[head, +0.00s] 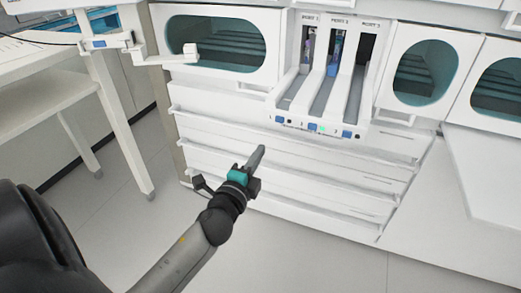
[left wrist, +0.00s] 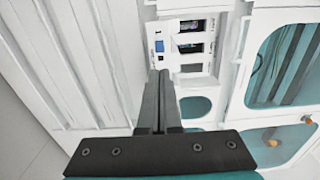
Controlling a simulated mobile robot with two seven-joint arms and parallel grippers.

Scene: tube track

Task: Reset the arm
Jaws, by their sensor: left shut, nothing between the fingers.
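My left arm reaches in from the lower left of the head view. Its gripper (head: 258,155) is shut and empty, held in front of the white drawer fronts of the machine, below the tube tracks. In the left wrist view the two dark fingers (left wrist: 158,90) lie together with nothing between them. The fingertips point toward the track unit (left wrist: 190,45). My right gripper is not in view.
The white machine has three open track lanes (head: 325,85) with coloured items at the back of two. Oval windows (head: 425,72) flank them. A white table (head: 50,85) stands at the left. Grey floor (head: 320,260) is clear below.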

